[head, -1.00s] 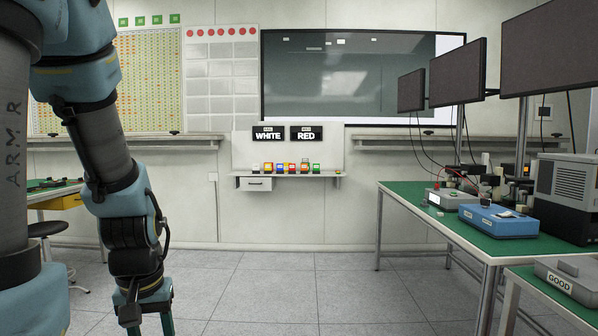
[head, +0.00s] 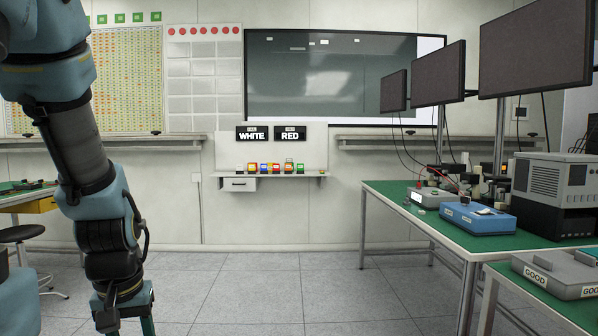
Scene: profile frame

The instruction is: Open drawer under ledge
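A small white drawer (head: 239,184) with a dark handle hangs under the left end of a wall ledge (head: 312,174) in the head view. It looks shut. Several small coloured items (head: 276,168) stand in a row on the ledge. My arm hangs down at the left of the view. My gripper (head: 128,326) is at the bottom left, well short of the drawer and apart from it. Its fingertips are cut off by the bottom edge, so I cannot tell whether it is open or shut.
A green-topped bench (head: 400,205) with a blue device (head: 480,218) and monitors stands on the right. A stool (head: 22,234) and another table (head: 25,196) are at the left. Grey floor (head: 270,285) lies clear between me and the ledge.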

